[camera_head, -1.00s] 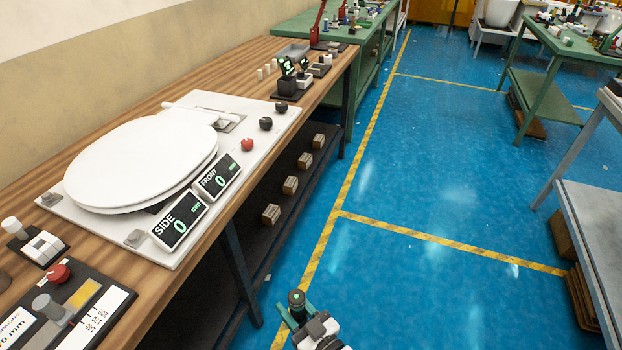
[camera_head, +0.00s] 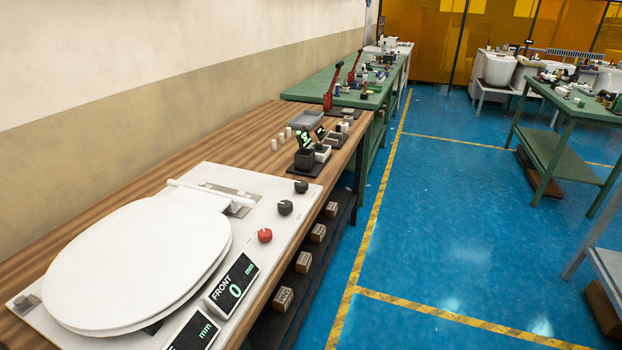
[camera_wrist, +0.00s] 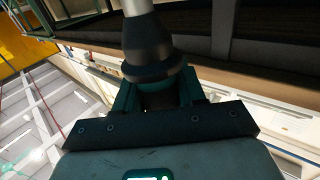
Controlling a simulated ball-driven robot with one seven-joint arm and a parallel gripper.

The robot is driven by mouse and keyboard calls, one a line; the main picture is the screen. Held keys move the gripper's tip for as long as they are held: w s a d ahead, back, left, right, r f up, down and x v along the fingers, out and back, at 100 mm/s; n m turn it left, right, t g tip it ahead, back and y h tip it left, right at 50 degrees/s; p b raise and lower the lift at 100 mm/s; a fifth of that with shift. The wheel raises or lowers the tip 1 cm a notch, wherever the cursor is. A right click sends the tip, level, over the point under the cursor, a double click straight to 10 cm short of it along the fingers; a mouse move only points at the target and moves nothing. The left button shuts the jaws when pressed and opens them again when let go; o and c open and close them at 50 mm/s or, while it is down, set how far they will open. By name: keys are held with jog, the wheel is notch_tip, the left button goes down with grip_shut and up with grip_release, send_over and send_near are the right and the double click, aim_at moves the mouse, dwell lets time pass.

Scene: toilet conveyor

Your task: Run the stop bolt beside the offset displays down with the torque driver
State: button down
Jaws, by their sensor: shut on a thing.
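In the head view, the offset displays stand on the front edge of a white plate (camera_head: 262,262). The FRONT display (camera_head: 233,284) reads 0, and the SIDE display (camera_head: 193,334) is cut off by the bottom edge. A red round knob or bolt head (camera_head: 265,235) is just beyond the FRONT display; I cannot tell for sure that it is the stop bolt. In the wrist view, my gripper (camera_wrist: 158,98) is shut on a dark, round-bodied tool with a pale metal shaft (camera_wrist: 148,50), apparently the torque driver. Its tip is out of view. My gripper is outside the head view.
A white toilet seat (camera_head: 135,260) covers much of the plate. Two black knobs (camera_head: 285,207) (camera_head: 301,186) follow the red one. Beyond are small black and white devices (camera_head: 305,158) and a green bench (camera_head: 340,88). The blue floor (camera_head: 440,240) right of the wooden bench is clear.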

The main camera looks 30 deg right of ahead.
jog(key=shift+r, duration=0.2)
jog(key=shift+r+p, duration=2.2)
jog(key=shift+r, duration=0.25)
